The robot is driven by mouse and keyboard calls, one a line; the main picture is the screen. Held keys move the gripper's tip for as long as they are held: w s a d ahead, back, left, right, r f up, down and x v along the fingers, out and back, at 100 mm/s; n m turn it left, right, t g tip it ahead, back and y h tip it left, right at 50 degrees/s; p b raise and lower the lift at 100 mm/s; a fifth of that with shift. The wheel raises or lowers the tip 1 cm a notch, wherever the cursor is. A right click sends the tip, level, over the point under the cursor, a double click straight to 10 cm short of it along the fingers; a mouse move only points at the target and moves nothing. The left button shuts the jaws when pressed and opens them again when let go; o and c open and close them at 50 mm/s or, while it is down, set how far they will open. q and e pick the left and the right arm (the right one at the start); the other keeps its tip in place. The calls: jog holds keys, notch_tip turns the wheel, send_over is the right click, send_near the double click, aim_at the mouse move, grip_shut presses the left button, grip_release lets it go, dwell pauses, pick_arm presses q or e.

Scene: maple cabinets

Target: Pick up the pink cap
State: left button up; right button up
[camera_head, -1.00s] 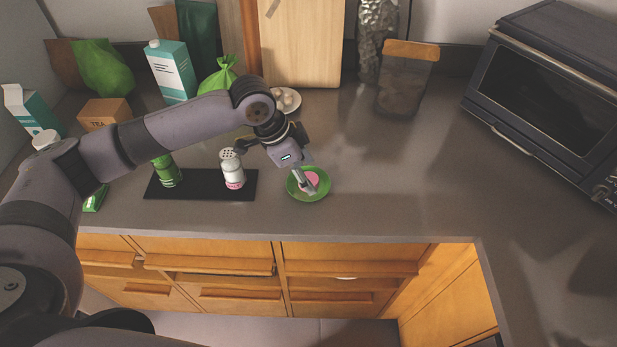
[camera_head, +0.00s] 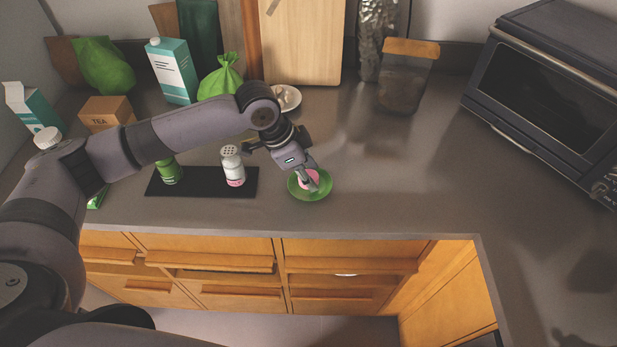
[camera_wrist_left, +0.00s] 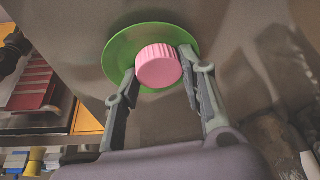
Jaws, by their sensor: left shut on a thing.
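The pink cap (camera_head: 309,179) is a small ribbed round cap at the green saucer (camera_head: 322,191) on the grey counter. In the left wrist view the cap (camera_wrist_left: 159,66) sits between my two fingers, in front of the green saucer (camera_wrist_left: 118,52). My left gripper (camera_head: 311,184) is over the saucer and shut on the cap. I cannot tell whether the cap still touches the saucer. The gripper also shows in the left wrist view (camera_wrist_left: 160,75). My right gripper is not in view.
A black mat (camera_head: 205,184) left of the saucer bears a white shaker (camera_head: 233,167) and a green shaker (camera_head: 170,171). A white plate (camera_head: 290,97) lies behind. A toaster oven (camera_head: 545,95) stands at the right. The counter right of the saucer is clear.

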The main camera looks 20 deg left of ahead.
pick_arm(q)
jog(key=shift+s+f, duration=0.1)
jog(key=shift+f, duration=0.1)
jog(key=shift+c, duration=0.4)
jog(key=shift+d+r, duration=0.1)
jog(key=shift+r, duration=0.35)
notch_tip(320, 180, up, 19)
jog(key=b, duration=0.1)
jog(key=shift+w+r, duration=0.2)
jog(key=shift+w, duration=0.05)
dwell(0.6)
